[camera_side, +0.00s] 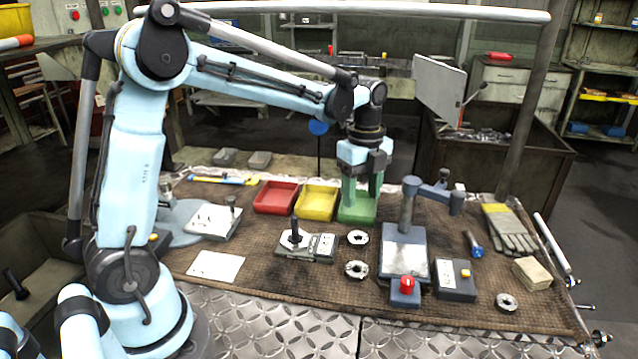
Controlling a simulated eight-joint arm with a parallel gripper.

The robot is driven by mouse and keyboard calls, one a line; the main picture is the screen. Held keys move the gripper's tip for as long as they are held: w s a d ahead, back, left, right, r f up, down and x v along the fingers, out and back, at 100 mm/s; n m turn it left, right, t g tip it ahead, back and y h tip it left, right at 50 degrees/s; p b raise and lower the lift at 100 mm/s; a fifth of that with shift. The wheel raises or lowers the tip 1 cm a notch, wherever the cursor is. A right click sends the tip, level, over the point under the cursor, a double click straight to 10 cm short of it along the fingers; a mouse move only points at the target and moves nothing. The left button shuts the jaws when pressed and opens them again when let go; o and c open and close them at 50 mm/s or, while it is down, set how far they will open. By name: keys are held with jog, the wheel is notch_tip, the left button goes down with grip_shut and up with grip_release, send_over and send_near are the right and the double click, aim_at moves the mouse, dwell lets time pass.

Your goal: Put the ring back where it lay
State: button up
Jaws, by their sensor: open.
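Three metal rings lie flat on the brown mat: one (357,237) near the middle, one (356,269) just in front of it, and one (507,302) at the front right. Which of them is the task's ring I cannot tell. A small fixture (322,247) with a dark upright pin (296,232) stands left of the middle rings; a light, ring-like part shows around the foot of the pin. My gripper (362,194) points down at the green bin (357,213), behind the middle rings. Its jaws are open, and I see nothing between them. The inside of the green bin is mostly hidden.
A red bin (276,197) and a yellow bin (316,202) stand left of the green one. Gloves (510,228) lie at the right. The mat's front strip is mostly clear.

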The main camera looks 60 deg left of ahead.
jog(key=s+d+r+n+t, duration=0.1)
jog(key=s+d+n+t, duration=0.1)
jog(key=s+n, duration=0.4)
jog(key=s+d+r+n+t, duration=0.1)
jog(key=s+n+t, duration=0.4)
jog(key=n, duration=0.7)
jog(key=shift+s+d+r, duration=0.3)
jog(key=shift+s+d, duration=0.35)
jog(key=shift+s, duration=0.6)
